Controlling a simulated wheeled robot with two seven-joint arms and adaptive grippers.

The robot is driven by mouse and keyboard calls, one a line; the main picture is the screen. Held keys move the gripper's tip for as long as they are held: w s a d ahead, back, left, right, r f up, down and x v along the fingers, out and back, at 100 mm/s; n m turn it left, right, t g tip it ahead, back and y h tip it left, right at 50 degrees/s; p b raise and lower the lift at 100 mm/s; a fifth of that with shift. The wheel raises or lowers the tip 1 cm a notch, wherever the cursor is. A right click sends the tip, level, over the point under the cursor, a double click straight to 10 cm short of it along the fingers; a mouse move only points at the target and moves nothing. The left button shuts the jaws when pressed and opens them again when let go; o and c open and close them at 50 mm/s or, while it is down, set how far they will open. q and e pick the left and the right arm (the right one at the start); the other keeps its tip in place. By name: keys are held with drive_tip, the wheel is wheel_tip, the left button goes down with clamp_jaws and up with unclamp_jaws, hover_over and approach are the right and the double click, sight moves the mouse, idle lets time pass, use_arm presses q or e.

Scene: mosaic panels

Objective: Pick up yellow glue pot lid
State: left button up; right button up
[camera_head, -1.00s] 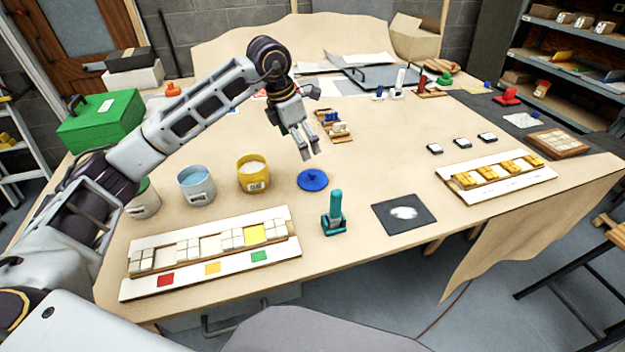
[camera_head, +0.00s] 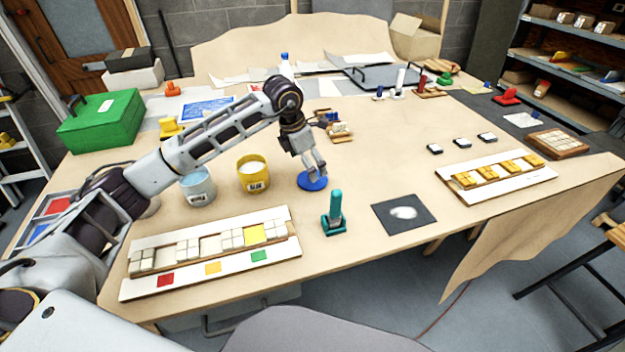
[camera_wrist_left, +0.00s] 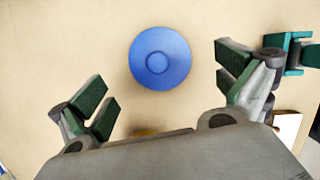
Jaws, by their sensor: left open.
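A yellow pot (camera_head: 253,176) with pale contents stands without a lid at the middle left of the table. A round blue lid with a small knob (camera_head: 312,181) lies flat on the table to its right. My left gripper (camera_head: 314,172) is just above the blue lid, pointing down. In the left wrist view the blue lid (camera_wrist_left: 160,57) lies between and beyond the parted green-padded fingers of my left gripper (camera_wrist_left: 165,85), with nothing held. A yellow piece (camera_head: 170,127), its shape unclear, sits farther back left. My right gripper is not in view.
A light-blue-filled pot (camera_head: 197,188) stands left of the yellow pot. A teal-handled tool (camera_head: 334,213) stands right of the lid, near a dark square (camera_head: 404,213). A tiled panel (camera_head: 200,243) lies in front.

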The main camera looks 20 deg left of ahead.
use_arm(q)
drive_tip(key=shift+w+x, duration=0.2)
drive_tip(key=shift+x, duration=2.4)
drive_tip(key=shift+r, duration=0.1)
